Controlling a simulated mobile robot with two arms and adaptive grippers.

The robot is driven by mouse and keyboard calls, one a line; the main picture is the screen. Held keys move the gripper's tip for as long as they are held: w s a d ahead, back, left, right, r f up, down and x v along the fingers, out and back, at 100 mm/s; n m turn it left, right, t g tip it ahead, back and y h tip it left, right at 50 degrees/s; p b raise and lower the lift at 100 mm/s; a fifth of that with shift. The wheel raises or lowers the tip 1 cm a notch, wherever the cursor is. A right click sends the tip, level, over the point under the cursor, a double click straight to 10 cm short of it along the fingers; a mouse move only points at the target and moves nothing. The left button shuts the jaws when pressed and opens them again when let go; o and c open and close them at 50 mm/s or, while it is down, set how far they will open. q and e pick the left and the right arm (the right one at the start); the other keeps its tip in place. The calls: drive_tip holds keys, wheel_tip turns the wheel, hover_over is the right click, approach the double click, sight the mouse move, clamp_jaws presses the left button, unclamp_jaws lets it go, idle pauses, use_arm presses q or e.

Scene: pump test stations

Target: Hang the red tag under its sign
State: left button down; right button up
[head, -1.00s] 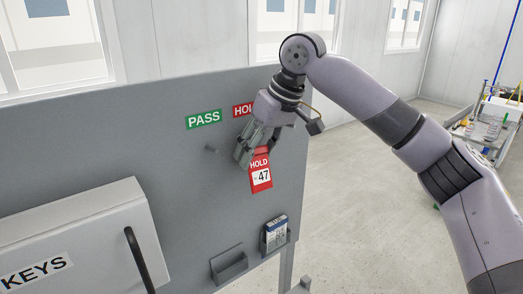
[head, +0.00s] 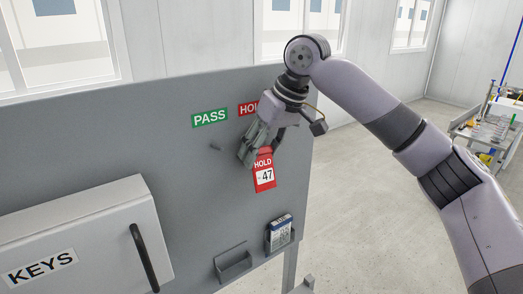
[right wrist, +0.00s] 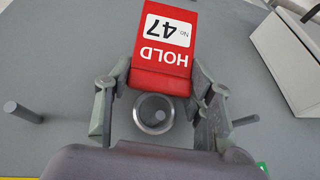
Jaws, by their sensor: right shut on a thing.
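The red tag (head: 264,175), marked HOLD 47, hangs down from my right gripper (head: 262,148), which is shut on its top end. In the right wrist view, the tag (right wrist: 165,45) appears upside down between the fingertips of my right gripper (right wrist: 160,85). The red HOLD sign (head: 247,109) is just above the gripper, partly covered by it. A round metal end (right wrist: 154,113) shows between the fingers beside the tag's top edge; I cannot tell whether it is a peg or whether the tag touches it. My left gripper is out of view.
The green PASS sign (head: 210,118) has a bare peg (head: 216,147) below it. Another peg (right wrist: 22,112) shows in the right wrist view. A KEYS cabinet (head: 85,235) juts out at lower left. Two small holders, one empty (head: 233,264) and one with cards (head: 279,235), sit below.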

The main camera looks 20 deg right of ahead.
drive_tip(key=o, duration=1)
